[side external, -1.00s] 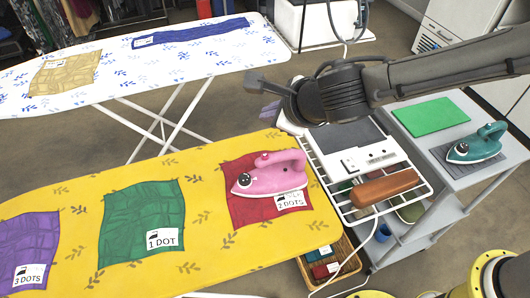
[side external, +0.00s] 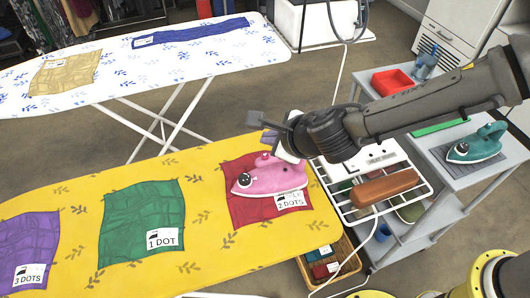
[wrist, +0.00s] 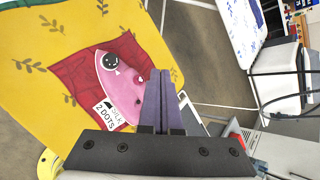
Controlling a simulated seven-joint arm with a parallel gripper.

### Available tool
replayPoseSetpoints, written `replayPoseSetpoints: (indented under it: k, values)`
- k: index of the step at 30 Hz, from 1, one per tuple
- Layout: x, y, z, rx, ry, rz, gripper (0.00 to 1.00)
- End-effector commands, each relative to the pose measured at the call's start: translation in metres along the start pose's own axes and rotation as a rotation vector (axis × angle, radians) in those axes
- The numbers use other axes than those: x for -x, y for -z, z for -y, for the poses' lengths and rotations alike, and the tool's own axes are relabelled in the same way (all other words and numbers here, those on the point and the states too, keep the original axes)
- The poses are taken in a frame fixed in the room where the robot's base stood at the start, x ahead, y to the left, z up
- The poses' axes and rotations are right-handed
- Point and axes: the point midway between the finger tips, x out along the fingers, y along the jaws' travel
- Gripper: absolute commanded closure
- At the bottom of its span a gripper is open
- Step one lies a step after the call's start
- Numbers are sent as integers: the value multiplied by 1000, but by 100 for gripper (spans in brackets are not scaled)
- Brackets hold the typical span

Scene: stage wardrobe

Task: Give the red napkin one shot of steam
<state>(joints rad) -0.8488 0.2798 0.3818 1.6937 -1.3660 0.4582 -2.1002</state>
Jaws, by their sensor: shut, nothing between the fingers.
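The red napkin (side external: 237,205) lies on the yellow ironing board, with a white tag (side external: 290,200) reading "2 DOTS". A pink iron (side external: 275,178) with a dark dial on its side rests on the napkin and hides its middle. In the wrist view, the napkin (wrist: 62,72) shows around the iron (wrist: 118,85), and the tag (wrist: 108,113) reads "SILK 2 DOTS". My gripper (side external: 268,138) is just above the iron's top, its purple fingers pressed together and empty. In the wrist view, the fingers (wrist: 166,75) are beside the iron's handle; I cannot tell whether they touch it.
A green napkin (side external: 130,235) and a purple napkin (side external: 25,240) lie left on the yellow board (side external: 75,200). A wire rack (side external: 345,195) with a brown block (side external: 384,187) is at its right. A teal iron (side external: 477,145) stands on the grey cart.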

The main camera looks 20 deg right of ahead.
Motion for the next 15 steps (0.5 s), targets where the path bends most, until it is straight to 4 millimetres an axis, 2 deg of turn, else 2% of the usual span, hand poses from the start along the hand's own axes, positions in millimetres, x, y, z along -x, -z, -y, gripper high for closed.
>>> replayPoseSetpoints:
  k: [6,15]
  values:
    - [-12,9,-9,1,0,0,100]
    - [-15,10,-11,-1,0,1,100]
